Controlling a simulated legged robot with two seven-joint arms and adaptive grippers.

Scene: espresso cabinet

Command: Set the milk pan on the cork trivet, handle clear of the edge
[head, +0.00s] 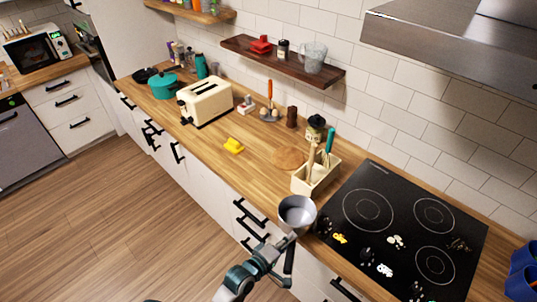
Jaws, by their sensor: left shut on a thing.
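The milk pan (297,213) is a small grey metal pan, upright, at the counter's front edge by the left side of the cooktop. My left gripper (287,243) reaches up from below and is shut on the pan at its near side, where the handle is mostly hidden by the fingers. I cannot tell whether the pan touches the counter. The cork trivet (289,158) is a round tan disc lying flat and empty on the counter, behind and slightly left of the pan. My right gripper is not in view.
A utensil crate (316,177) stands between the trivet and the black cooktop (405,222), close behind the pan. A yellow object (233,145) lies left of the trivet, and a cream toaster (205,100) stands farther left. The counter (246,176) in front of the trivet is clear.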

